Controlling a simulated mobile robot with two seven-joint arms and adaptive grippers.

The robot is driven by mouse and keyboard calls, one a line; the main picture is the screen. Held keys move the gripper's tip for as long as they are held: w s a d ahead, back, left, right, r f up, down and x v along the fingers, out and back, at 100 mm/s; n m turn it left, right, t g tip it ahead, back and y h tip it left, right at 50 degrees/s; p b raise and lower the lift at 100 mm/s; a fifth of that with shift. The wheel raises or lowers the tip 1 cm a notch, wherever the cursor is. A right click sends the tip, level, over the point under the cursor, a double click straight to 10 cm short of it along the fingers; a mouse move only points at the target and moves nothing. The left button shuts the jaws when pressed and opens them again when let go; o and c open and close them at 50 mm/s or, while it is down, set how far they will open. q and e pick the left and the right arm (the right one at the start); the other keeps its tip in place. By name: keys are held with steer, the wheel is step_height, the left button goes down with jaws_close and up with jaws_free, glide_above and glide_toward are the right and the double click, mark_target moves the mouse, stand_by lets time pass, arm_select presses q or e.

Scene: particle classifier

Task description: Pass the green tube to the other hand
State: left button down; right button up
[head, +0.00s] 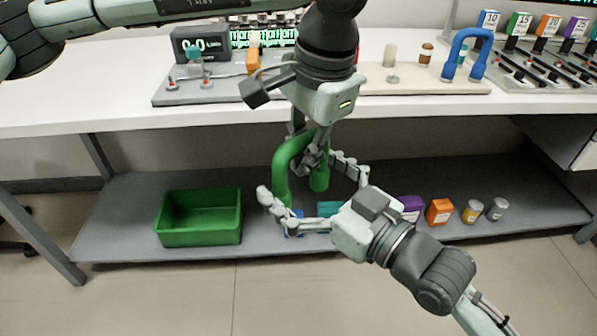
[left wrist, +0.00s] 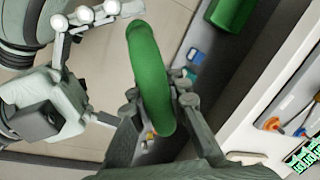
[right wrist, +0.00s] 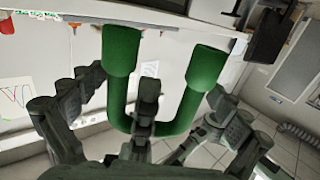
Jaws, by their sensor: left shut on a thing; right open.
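The green tube (head: 283,168) is U-shaped. In the head view it hangs below the bench edge with its bend up and its legs down. My left gripper (head: 312,153) comes down from above and is shut on it. In the left wrist view the tube (left wrist: 150,75) sits between the left fingers. My right gripper (head: 308,178) reaches up from the lower right, open, with its fingers spread on either side of the tube. In the right wrist view both tube legs (right wrist: 120,52) and the bend show between the spread fingers. Whether these fingers touch the tube is unclear.
A green bin (head: 200,240) stands on the lower shelf (head: 120,225) at left. An orange box (head: 439,212), a purple box (head: 411,207) and small jars stand at right. The white bench top (head: 60,95) above carries instruments and a blue tube (head: 480,60).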

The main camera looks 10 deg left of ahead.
steer(key=shift+c, duration=0.5)
arm_select(q)
steer(key=shift+d, duration=0.1)
arm_select(e)
steer(key=shift+s, duration=0.1)
steer(key=c, duration=0.7)
arm_select(q)
steer(key=c, duration=1.4)
jaws_free()
arm_select(e)
steer(key=shift+c, duration=0.4)
